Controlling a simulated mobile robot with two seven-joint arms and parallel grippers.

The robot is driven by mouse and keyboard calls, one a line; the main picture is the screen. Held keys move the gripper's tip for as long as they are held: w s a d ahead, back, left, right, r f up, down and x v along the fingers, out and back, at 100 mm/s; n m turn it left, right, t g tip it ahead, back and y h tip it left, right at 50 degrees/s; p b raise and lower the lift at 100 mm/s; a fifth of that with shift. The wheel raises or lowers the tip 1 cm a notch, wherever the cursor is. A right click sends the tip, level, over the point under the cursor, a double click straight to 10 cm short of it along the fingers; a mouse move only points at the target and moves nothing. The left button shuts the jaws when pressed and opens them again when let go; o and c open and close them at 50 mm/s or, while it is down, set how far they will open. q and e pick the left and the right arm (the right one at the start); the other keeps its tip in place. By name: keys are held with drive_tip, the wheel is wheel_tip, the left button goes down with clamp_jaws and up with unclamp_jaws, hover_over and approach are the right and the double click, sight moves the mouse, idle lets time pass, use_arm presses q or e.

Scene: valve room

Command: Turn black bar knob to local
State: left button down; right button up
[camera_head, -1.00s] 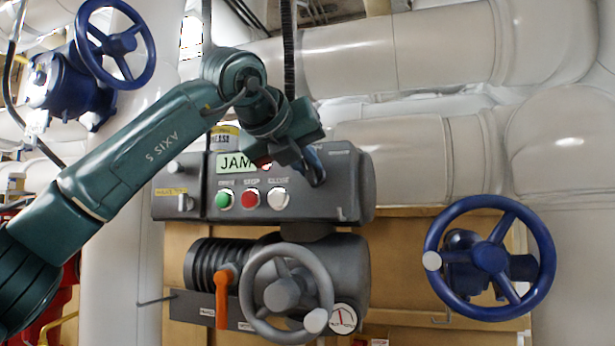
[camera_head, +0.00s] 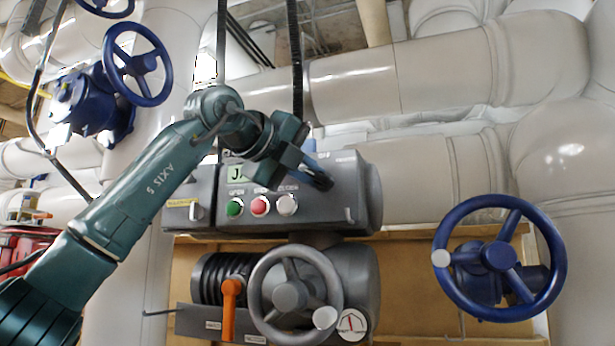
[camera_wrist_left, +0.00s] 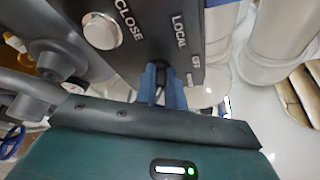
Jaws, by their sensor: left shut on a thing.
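The grey control box (camera_head: 340,215) has green, red and white buttons and a partly hidden green display (camera_head: 238,173). My left gripper (camera_head: 318,172) reaches in from the upper left to the right part of its front. In the left wrist view, its blue fingers (camera_wrist_left: 161,88) are shut on the black bar knob (camera_wrist_left: 160,70), mostly hidden between them. The word LOCAL (camera_wrist_left: 179,31) is printed beside the knob; another label to its right is only partly readable. Where the knob points cannot be told. My right gripper is not in view.
A grey handwheel (camera_head: 290,295) and an orange lever (camera_head: 230,305) are below the box. A blue handwheel (camera_head: 500,257) stands at the right, another blue one (camera_head: 138,65) at the upper left. Large pale pipes (camera_head: 400,78) run behind.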

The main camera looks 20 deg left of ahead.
use_arm(q)
drive_tip(key=shift+d+f, duration=0.1)
drive_tip(key=shift+f, duration=0.05)
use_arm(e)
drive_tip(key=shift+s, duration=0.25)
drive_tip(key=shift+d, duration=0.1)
use_arm(q)
drive_tip(key=c, duration=1.5)
unclamp_jaws()
drive_tip(key=shift+w, duration=0.2)
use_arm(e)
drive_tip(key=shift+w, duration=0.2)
use_arm(q)
drive_tip(key=shift+s, duration=0.25)
drive_tip(key=b+v, duration=0.2)
drive_tip(key=v, duration=1)
drive_tip(key=shift+s+a, duration=0.25)
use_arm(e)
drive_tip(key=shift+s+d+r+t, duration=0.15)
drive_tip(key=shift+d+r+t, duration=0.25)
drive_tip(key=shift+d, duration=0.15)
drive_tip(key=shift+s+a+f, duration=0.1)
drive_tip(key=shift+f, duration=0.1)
